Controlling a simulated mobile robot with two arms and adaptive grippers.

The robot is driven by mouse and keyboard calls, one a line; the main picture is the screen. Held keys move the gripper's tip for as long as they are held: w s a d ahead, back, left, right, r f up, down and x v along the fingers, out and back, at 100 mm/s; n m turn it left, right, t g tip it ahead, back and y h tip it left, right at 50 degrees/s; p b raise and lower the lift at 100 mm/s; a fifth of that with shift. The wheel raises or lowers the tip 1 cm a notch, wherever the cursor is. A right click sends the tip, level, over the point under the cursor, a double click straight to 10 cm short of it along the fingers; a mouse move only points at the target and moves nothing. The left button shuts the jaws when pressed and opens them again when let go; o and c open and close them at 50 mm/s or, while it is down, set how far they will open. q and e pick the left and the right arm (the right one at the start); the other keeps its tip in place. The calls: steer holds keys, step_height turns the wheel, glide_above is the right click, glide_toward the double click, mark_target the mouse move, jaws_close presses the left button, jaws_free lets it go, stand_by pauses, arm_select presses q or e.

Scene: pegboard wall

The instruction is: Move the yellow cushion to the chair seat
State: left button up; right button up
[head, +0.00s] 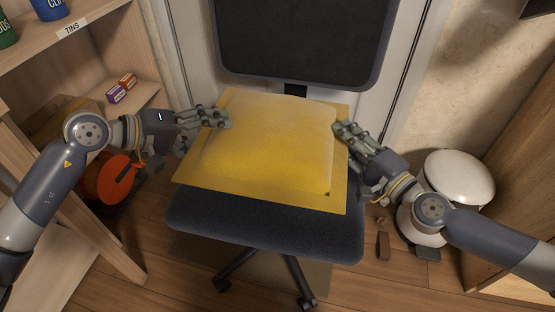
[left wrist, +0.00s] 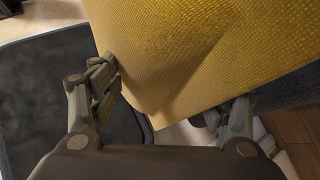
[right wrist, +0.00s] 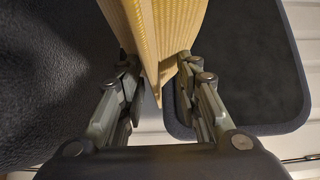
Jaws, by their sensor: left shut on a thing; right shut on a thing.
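The yellow cushion (head: 265,145) is square, and shows over the dark chair seat (head: 265,232) in the head view. It covers most of the seat; I cannot tell whether it touches it. My left gripper (head: 222,121) is shut on the cushion's left edge. The left wrist view shows the cushion (left wrist: 200,45) between the left fingers (left wrist: 165,95). My right gripper (head: 345,135) is shut on the cushion's right edge. In the right wrist view the cushion's edge (right wrist: 155,35) is between the right fingers (right wrist: 158,90).
The dark chair backrest (head: 305,35) rises behind the cushion. A wooden shelf (head: 60,50) with tins and small boxes stands at the left, above an orange round thing (head: 105,180). A white lidded bin (head: 458,178) stands at the right. A small brown block (head: 383,246) lies on the floor.

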arm_select(q)
steer(key=shift+s+d+f+b, duration=0.1)
steer(key=shift+d+f+b, duration=0.1)
steer(key=shift+f+b, duration=1)
steer(key=shift+s+d+f+b, duration=0.1)
steer(key=shift+d+f+b, duration=0.05)
steer(key=shift+f+b, duration=1)
arm_select(e)
steer(key=shift+y, duration=0.3)
steer(key=shift+s+a+f, duration=0.15)
steer(key=shift+a+f, duration=0.1)
steer(key=shift+f, duration=0.5)
steer(key=shift+s+a+f, duration=0.1)
steer(key=shift+a+f, duration=0.1)
steer(key=shift+f, duration=0.55)
steer(key=shift+s+a+f, duration=0.15)
steer(key=shift+a+f, duration=0.1)
steer(key=shift+f, duration=0.5)
arm_select(q)
steer(key=o, duration=1.2)
steer(key=shift+r, duration=0.1)
arm_select(e)
steer(key=o, duration=1.1)
steer(key=shift+r, duration=0.1)
arm_select(q)
steer(key=shift+w+a, duration=0.1)
arm_select(e)
steer(key=shift+w+d, duration=0.1)
steer(key=shift+d, duration=0.05)
